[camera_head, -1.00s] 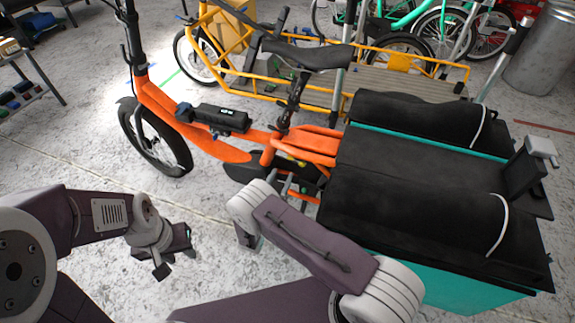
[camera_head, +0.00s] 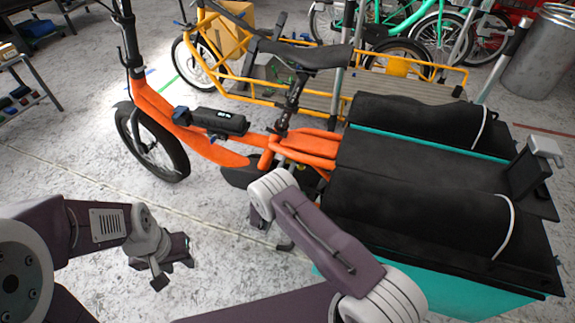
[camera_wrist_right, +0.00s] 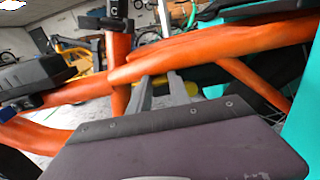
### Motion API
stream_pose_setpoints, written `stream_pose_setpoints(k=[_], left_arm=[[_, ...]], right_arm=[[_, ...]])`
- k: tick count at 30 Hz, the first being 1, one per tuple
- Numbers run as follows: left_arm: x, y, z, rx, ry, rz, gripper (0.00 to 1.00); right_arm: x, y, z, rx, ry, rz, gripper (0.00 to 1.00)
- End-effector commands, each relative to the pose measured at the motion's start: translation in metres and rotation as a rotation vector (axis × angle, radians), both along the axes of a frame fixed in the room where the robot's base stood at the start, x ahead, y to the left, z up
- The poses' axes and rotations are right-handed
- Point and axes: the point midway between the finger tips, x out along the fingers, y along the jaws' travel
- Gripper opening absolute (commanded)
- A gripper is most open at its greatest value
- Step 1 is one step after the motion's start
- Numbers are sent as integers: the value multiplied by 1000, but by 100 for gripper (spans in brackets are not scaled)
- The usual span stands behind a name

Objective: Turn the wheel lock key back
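The orange cargo bike (camera_head: 205,140) stands in front of me, its teal and black rear box on the right. I cannot make out the wheel lock or its key in either view. In the right wrist view, my right gripper (camera_wrist_right: 160,82) points in under the bike's orange frame (camera_wrist_right: 200,52); its two grey fingers stand apart with a narrow gap and no held thing can be made out. A small yellow part (camera_wrist_right: 189,88) shows just beyond the fingers. In the head view my right arm hides this gripper. My left gripper (camera_head: 172,272) is open and empty over the floor.
The black bags (camera_head: 420,205) on the rear box are close to my right arm. A yellow cargo bike (camera_head: 350,85) stands behind the orange one. A metal bin (camera_head: 540,58) is at the back right.

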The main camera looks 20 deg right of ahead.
Motion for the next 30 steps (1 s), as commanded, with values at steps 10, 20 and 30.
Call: stream_pose_setpoints(k=[10,20,30], left_arm=[[0,0,0,0,0,0,36],[0,0,1,0,0,0,36],[0,0,1,0,0,0,36]], right_arm=[[0,0,-1,-66,46,0,0],[0,0,-1,-291,199,0,0],[0,1,-2,-558,381,1,0]])
